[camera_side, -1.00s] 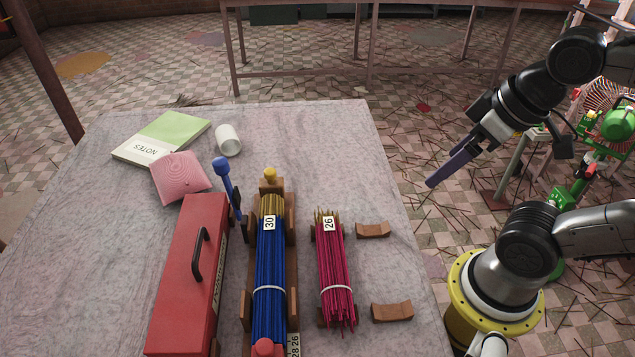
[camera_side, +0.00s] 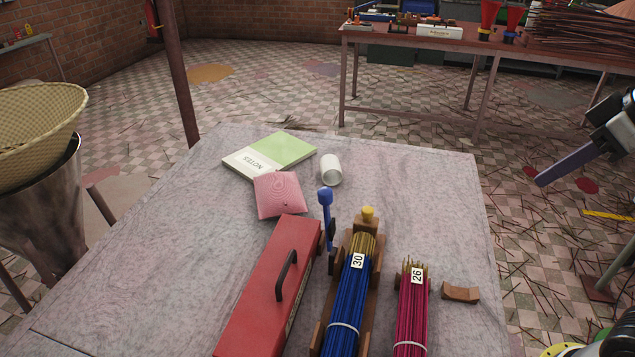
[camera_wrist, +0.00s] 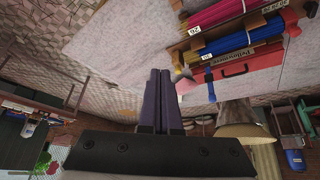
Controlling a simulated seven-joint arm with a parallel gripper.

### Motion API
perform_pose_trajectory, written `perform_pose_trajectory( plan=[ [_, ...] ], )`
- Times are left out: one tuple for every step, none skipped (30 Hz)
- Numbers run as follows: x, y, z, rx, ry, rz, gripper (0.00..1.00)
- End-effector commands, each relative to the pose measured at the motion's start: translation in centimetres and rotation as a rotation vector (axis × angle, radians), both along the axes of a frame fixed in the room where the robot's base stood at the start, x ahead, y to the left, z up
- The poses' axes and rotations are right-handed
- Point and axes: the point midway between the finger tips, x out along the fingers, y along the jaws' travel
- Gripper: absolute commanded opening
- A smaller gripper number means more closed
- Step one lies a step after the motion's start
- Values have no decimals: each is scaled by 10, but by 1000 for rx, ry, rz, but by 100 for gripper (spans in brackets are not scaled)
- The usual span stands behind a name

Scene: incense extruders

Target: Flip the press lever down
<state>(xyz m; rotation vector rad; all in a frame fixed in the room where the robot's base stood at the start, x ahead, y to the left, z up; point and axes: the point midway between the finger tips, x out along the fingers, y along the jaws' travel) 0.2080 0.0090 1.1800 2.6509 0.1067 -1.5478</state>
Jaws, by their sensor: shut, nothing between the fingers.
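The lever (camera_side: 326,208) is blue with a rounded blue knob and a dark lower part. It stands roughly upright in the side view, between the red box and the wooden cradle (camera_side: 374,262). The cradle holds a bundle of blue sticks (camera_side: 349,300) tagged 30, with a yellow knob (camera_side: 368,213) at its far end. My gripper (camera_side: 541,181) is at the right of the side view, well apart from the lever. Its dark fingers are shut and empty; they also show in the wrist view (camera_wrist: 160,76).
A red box (camera_side: 262,305) with a black handle lies left of the lever. A pink pouch (camera_side: 279,194), a notebook (camera_side: 270,154) and a white cup (camera_side: 331,170) lie behind. Pink sticks (camera_side: 411,310) tagged 26 and a wooden rest (camera_side: 460,293) are at right. The table's left side is clear.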

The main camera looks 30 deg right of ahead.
Motion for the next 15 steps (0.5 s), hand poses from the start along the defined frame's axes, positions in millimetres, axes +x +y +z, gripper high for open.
perform_pose_trajectory(
  plan=[
    [15,5,15,-2,2,24,0],
    [22,7,22,-3,6,36,0],
    [32,11,32,-5,8,54,0],
    [40,14,38,-6,10,68,0],
    [48,18,44,-9,14,82,0],
    [60,22,52,-11,18,101,0],
    [68,26,58,-12,21,115,0],
    [77,31,63,-14,24,130,0],
    [88,37,69,-15,31,149,0],
    [96,41,73,-16,34,163,0],
    [105,46,76,-18,38,177,0],
    [116,53,80,-20,44,196,0],
    [124,59,83,-22,49,211,0],
    [132,64,85,-23,53,225,0],
    [143,72,87,-25,59,245,0]
  ],
)
